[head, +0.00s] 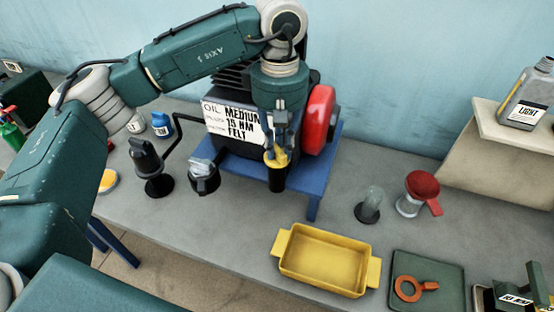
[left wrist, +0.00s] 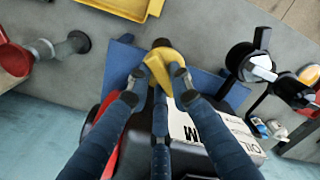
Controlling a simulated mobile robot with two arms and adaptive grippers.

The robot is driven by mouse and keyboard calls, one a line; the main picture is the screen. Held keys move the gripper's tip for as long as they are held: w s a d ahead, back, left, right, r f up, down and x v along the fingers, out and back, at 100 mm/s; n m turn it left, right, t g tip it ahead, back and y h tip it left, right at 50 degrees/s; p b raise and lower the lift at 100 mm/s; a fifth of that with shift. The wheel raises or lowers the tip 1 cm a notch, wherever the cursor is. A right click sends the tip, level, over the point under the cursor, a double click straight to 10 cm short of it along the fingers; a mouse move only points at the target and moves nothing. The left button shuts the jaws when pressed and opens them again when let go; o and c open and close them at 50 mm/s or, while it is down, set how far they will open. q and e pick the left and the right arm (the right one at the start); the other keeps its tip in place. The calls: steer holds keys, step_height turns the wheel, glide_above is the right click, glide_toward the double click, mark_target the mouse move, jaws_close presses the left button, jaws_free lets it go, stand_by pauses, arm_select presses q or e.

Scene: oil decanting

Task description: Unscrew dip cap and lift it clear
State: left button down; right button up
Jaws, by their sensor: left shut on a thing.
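The yellow dip cap (head: 276,158) sits on top of a black neck (head: 277,180) at the front of the engine-like machine. My left gripper (head: 279,140) comes down from above and is shut on the cap. The left wrist view shows the yellow cap (left wrist: 163,67) between the fingertips of my left gripper (left wrist: 158,76). The cap looks to be at the neck's mouth; whether its threads are engaged is hidden. The machine (head: 240,150) carries a label reading oil medium, 15 NM, felt. My right gripper is not in view.
The machine stands on a blue stand (head: 313,205) with a red round part (head: 318,120) at its right.

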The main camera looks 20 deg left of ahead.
arm_select(q)
steer(key=n, duration=0.1)
steer(key=n+b, duration=0.2)
steer(key=n, duration=0.1)
steer(key=shift+f, duration=0.25)
steer(key=shift+w+a+r+n+b, duration=0.1)
steer(key=shift+n+b, duration=0.3)
steer(key=shift+n, duration=0.3)
steer(key=shift+n+b, duration=0.35)
steer(key=shift+n, duration=0.55)
steer(key=shift+a+r+n, duration=0.1)
steer(key=shift+r+n, duration=0.1)
steer(key=shift+n, duration=0.2)
steer(key=shift+r+p, duration=0.2)
steer(key=shift+p, duration=0.1)
steer(key=shift+r+p, duration=0.35)
steer(key=shift+r, duration=0.25)
steer(key=shift+r, duration=0.2)
